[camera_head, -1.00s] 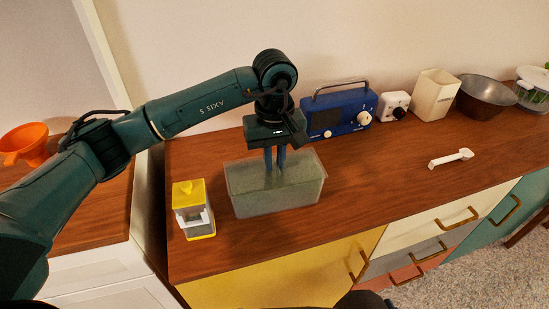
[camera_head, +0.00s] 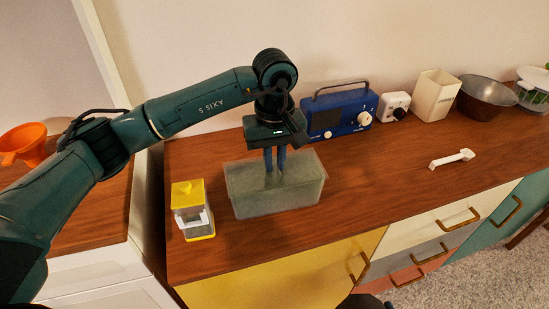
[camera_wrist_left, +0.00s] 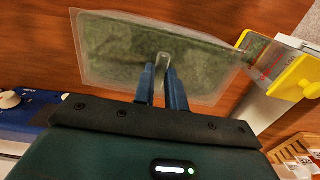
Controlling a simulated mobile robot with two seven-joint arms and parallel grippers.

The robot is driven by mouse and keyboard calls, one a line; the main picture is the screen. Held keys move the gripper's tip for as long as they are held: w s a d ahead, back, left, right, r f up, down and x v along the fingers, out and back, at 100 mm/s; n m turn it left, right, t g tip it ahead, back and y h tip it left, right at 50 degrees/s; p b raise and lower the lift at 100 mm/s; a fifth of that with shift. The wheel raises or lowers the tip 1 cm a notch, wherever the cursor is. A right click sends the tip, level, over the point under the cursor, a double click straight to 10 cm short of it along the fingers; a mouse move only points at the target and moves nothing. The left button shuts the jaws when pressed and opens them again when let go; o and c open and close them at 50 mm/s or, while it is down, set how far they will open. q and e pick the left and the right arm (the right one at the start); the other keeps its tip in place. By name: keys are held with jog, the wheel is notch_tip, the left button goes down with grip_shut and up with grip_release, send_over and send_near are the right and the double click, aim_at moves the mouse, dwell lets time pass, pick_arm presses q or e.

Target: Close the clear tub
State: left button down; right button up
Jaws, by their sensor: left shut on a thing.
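The clear tub (camera_head: 290,200) stands on the wooden counter, a see-through box with a greenish tint. My left gripper (camera_head: 275,172) points straight down over the tub's middle. In the left wrist view the gripper (camera_wrist_left: 163,82) is shut on a small pale tab or handle (camera_wrist_left: 163,60) at the tub's top. The tub's flat top (camera_wrist_left: 110,45) spreads out below the fingers. Whether a lid is seated all round the rim cannot be told. My right gripper is not in view.
A yellow-topped dispenser (camera_head: 187,188) stands close left of the tub.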

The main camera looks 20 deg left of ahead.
pick_arm(q)
jog(key=c, duration=1)
grip_release()
jog(key=shift+c, duration=0.2)
jog(key=shift+r, duration=0.15)
jog(key=shift+r+p, duration=1)
jog(key=shift+r, duration=0.75)
jog(key=shift+r+p, duration=0.55)
jog(key=shift+r, duration=0.55)
